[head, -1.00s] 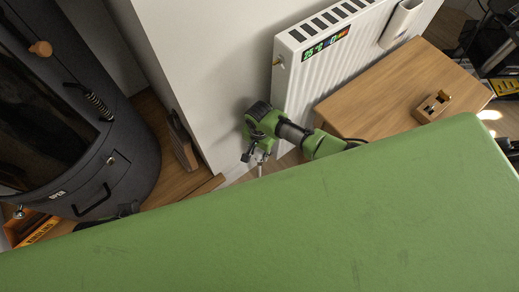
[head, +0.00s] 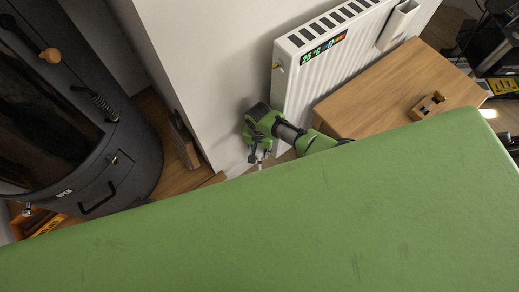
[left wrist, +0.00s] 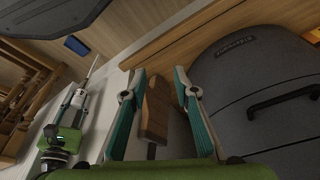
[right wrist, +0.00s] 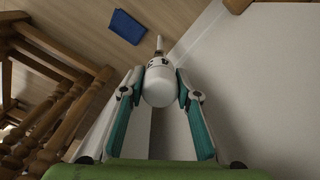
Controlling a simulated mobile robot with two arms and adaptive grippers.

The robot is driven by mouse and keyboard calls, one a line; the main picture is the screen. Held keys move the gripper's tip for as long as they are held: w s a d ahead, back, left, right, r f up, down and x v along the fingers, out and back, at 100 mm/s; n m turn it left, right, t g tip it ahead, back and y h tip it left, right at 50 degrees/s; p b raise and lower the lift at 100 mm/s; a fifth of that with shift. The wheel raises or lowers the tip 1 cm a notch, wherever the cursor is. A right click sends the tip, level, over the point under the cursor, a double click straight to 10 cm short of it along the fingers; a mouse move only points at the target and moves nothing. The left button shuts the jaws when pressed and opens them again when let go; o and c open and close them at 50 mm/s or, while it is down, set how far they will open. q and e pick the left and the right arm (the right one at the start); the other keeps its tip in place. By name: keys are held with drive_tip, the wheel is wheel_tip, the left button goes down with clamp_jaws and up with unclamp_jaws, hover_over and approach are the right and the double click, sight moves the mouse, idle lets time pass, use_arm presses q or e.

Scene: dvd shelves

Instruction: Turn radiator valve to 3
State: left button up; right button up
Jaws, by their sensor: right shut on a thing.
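The white radiator valve head (right wrist: 158,85) stands between the fingers of my right gripper (right wrist: 157,92) in the right wrist view, and the gripper is shut on it. Its markings are too small to read. In the head view my right gripper (head: 257,152) is low beside the radiator (head: 292,95), and the valve is mostly hidden. The left wrist view shows the valve (left wrist: 77,98) in my right gripper too. My left gripper (left wrist: 157,80) has its fingers apart, with a brown wooden piece (left wrist: 155,110) showing between them, apparently beyond the fingertips. It is hidden in the head view.
A dark stove (head: 75,110) stands at the left. A wooden table (head: 390,90) with a small wooden item (head: 428,105) is right of the radiator. Wooden chairs (right wrist: 45,100) and a blue item (right wrist: 127,27) on the floor show in the right wrist view.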

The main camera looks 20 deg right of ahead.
sight(260, 149)
use_arm(q)
drive_tip(key=shift+f+p, duration=0.35)
drive_tip(key=shift+f, duration=0.95)
use_arm(e)
drive_tip(key=shift+n, duration=1.2)
use_arm(q)
drive_tip(key=shift+s+f, duration=0.1)
drive_tip(key=shift+f, duration=0.15)
use_arm(e)
drive_tip(key=o, duration=1.1)
use_arm(q)
drive_tip(key=shift+d+r, duration=0.1)
drive_tip(key=shift+r, duration=0.05)
use_arm(e)
wheel_tip(260, 149, up, 12)
